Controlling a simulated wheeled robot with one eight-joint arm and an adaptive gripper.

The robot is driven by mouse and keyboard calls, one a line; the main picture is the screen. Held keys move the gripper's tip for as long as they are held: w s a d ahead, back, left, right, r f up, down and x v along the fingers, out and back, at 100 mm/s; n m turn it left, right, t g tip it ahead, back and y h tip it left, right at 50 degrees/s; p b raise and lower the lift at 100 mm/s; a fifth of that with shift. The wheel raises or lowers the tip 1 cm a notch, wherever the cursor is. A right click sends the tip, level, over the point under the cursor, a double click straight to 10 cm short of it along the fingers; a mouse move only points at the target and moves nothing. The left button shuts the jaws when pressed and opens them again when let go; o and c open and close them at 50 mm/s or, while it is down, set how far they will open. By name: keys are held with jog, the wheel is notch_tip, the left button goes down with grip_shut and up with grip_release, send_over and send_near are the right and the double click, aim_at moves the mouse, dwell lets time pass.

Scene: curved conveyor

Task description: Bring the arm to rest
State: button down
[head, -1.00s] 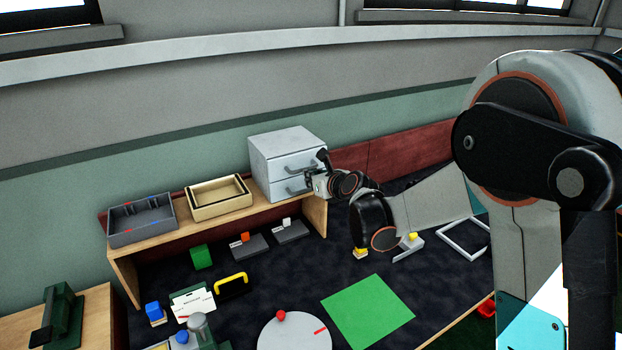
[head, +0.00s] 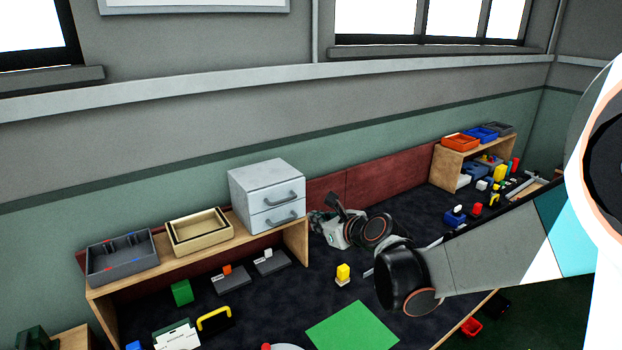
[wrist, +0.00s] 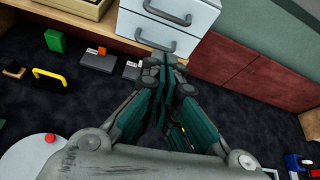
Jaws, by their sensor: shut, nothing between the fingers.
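My gripper (head: 318,222) is in the middle of the head view, in the air just right of the wooden shelf's end and in front of the red back panel. In the wrist view my gripper (wrist: 170,85) has its green-sided fingers together, with nothing between them. Beyond the fingertips the white two-drawer cabinet (wrist: 194,22) shows, with both drawers seemingly shut. The cabinet (head: 262,182) stands on the right end of the shelf in the head view. My forearm reaches in from the right.
The wooden shelf (head: 297,236) also bears a grey tray (head: 122,268) and a beige tray (head: 200,244). Another shelf (head: 447,168) with coloured bins stands at the far right.

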jog(key=s+d+n+g+h, duration=0.1)
jog(key=s+d+n+h, duration=0.1)
jog(key=s+d+n, duration=0.4)
jog(key=s+d+n+g+h, duration=0.1)
jog(key=s+d+n, duration=0.5)
jog(key=s+n, duration=0.6)
jog(key=s+d+n+g+h+b, duration=0.1)
jog(key=s+d+n+h, duration=0.3)
jog(key=s+n, duration=0.5)
jog(key=s+d+g, duration=0.1)
jog(key=s+d, duration=0.1)
jog(key=s, duration=0.2)
jog(key=shift+s+d+r+n, duration=0.3)
jog(key=shift+d+n, duration=0.05)
jog(key=shift+n, duration=0.05)
